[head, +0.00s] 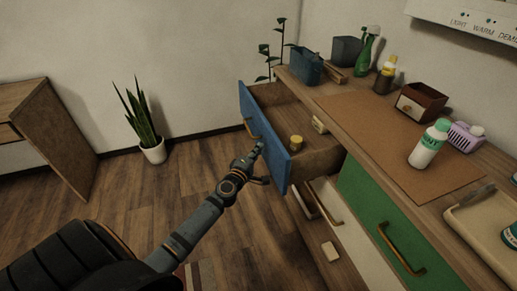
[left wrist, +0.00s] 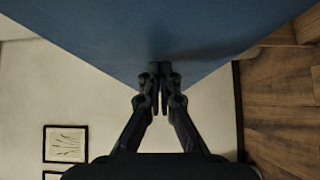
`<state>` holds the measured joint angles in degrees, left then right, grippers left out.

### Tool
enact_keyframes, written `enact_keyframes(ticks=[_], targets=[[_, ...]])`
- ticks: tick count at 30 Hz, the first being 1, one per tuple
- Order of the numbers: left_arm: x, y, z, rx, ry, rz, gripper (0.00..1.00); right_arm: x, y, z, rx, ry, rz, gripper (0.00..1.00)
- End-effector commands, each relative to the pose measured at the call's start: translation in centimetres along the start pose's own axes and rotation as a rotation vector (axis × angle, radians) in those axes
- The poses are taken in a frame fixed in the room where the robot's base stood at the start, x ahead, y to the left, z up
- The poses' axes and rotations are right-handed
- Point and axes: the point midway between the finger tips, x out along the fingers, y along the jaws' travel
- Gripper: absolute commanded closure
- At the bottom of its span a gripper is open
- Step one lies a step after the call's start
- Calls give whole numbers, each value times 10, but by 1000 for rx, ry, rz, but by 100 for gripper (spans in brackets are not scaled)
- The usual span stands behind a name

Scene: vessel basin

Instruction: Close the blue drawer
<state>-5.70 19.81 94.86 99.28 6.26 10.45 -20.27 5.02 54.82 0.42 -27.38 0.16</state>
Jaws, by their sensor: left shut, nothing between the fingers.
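The blue drawer (head: 264,140) is pulled far out of the wooden cabinet, with its blue front facing left in the head view. A brass handle (head: 250,128) is on that front. A small yellow-lidded jar (head: 296,142) stands inside it. My left gripper (head: 258,152) is shut and empty at the blue front, to the right of the handle. In the left wrist view the closed fingertips (left wrist: 160,70) are against or very close to the blue front (left wrist: 160,35); I cannot tell if they touch. My right gripper is not in view.
A green drawer front (head: 375,215) is shut beside it. A white drawer (head: 325,200) below is partly open. The countertop (head: 330,90) holds a blue bin (head: 306,66), bottles and a wooden box (head: 420,102). A potted plant (head: 152,150) stands on the floor, which is clear around the drawer's left side.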

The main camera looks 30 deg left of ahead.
Motion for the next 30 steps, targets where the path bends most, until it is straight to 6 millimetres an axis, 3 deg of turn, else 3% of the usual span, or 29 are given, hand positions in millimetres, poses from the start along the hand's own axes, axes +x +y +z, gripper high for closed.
enact_keyframes(ticks=[16, 20, 26, 30], targets=[[8, 1, 9, -4, 0, 1, 100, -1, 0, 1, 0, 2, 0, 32], [23, 2, 23, -7, 0, 2, 100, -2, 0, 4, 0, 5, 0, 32], [57, 1, 58, -7, -2, 3, 100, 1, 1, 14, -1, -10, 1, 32], [82, -1, 83, -5, -2, 2, 100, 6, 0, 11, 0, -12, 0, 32]])
